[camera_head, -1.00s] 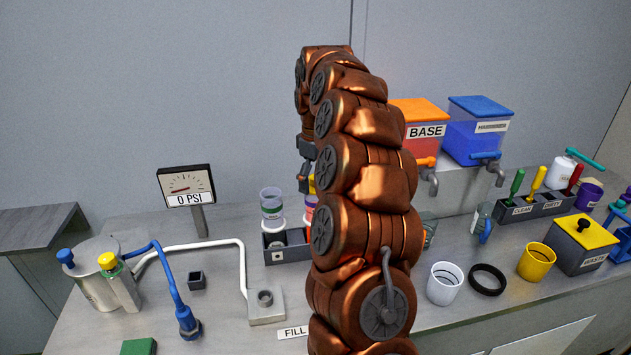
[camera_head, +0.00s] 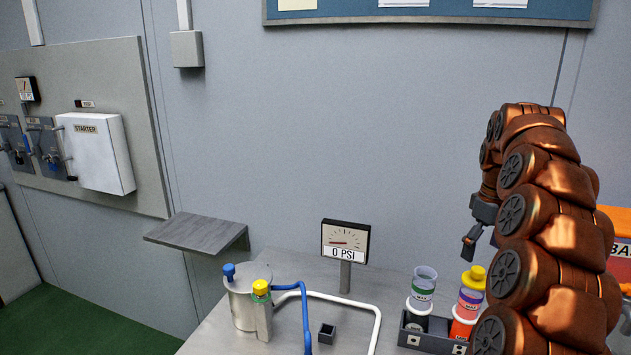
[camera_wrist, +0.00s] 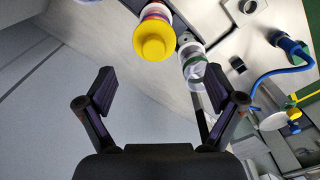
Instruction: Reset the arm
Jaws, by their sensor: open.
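My gripper (camera_wrist: 160,90) is open and empty in the wrist view, with its two dark fingers spread apart. In the head view my gripper (camera_head: 477,232) hangs from my copper-coloured arm at the right, above the bench and partly hidden behind the arm links. In the wrist view a yellow-capped container (camera_wrist: 154,40) and a clear cup with a green band (camera_wrist: 194,66) show beyond the fingertips. The head view also shows the clear cup (camera_head: 422,288) and the yellow-capped container (camera_head: 470,292) in a dark holder (camera_head: 411,339), below the gripper. Nothing is between the fingers.
A gauge reading 0 PSI (camera_head: 345,243) stands on the bench left of my gripper. A metal tank (camera_head: 243,310) with blue hose (camera_head: 305,315) and white pipe (camera_head: 360,304) is further left. A wall shelf (camera_head: 193,232) and a STARTER box (camera_head: 97,153) are at the left.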

